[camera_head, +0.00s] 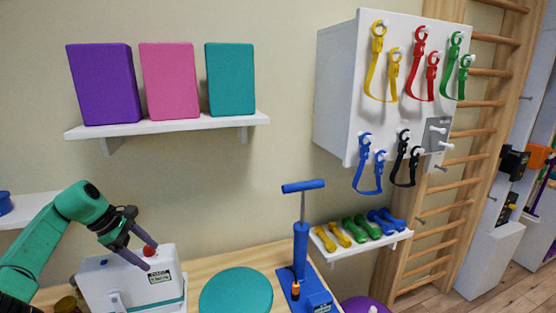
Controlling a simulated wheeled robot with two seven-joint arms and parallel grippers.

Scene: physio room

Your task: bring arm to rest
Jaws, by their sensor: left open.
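My left arm comes in from the lower left, green with dark joints. Its gripper (148,254) is open, with dark fingers pointing down and right over a white box (130,284). The red knob (150,250) on the box shows between or just behind the fingers. I cannot tell whether the fingers touch the box. Nothing is seen held in the gripper. My right gripper is not in view.
A teal round pad (236,292) and a blue hand pump (301,250) stand on the wooden table (205,268). A shelf (170,126) with three blocks is above. A white cabinet (345,90) with hanging bands and a dumbbell shelf (365,247) are right.

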